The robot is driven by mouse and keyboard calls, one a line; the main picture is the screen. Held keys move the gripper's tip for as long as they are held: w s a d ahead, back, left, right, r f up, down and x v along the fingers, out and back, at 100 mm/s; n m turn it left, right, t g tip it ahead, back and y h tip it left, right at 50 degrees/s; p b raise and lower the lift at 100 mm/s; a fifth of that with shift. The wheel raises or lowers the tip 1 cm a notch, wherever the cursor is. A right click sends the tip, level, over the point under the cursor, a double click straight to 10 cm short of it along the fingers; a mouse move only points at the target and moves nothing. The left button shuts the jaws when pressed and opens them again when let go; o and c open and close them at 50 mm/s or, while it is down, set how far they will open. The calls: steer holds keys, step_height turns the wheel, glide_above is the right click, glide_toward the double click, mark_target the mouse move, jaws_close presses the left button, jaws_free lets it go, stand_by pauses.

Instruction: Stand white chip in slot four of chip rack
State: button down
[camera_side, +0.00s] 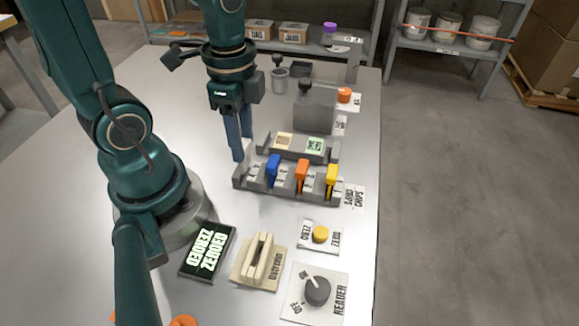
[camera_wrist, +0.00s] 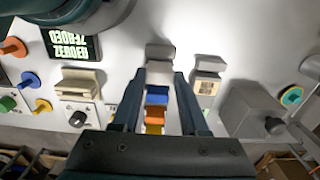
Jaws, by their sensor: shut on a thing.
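The grey chip rack (camera_side: 290,192) stands on the metal table in the side view. Blue (camera_side: 273,168), orange (camera_side: 302,175) and yellow (camera_side: 331,178) chips stand upright in it, with the yellow one at the right. My gripper (camera_side: 241,154) points down over the rack's left end, left of the blue chip. In the wrist view, my gripper (camera_wrist: 160,75) is shut on a pale piece, apparently the white chip (camera_wrist: 159,77), in line with the three coloured chips.
A grey holder with a tan and a green label tile (camera_side: 315,145) stands just behind the rack. A grey block (camera_side: 314,108) is farther back. A display (camera_side: 208,250), a cream slotted stand (camera_side: 262,258) and a reader with a dark knob (camera_side: 317,290) lie in front.

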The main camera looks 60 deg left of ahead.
steer(key=shift+f, duration=0.4)
steer(key=shift+f, duration=0.25)
steer(key=shift+f, duration=0.5)
stand_by(0.7)
steer(key=shift+c, duration=0.2)
jaws_free()
stand_by(0.3)
steer(key=shift+r, duration=3.55)
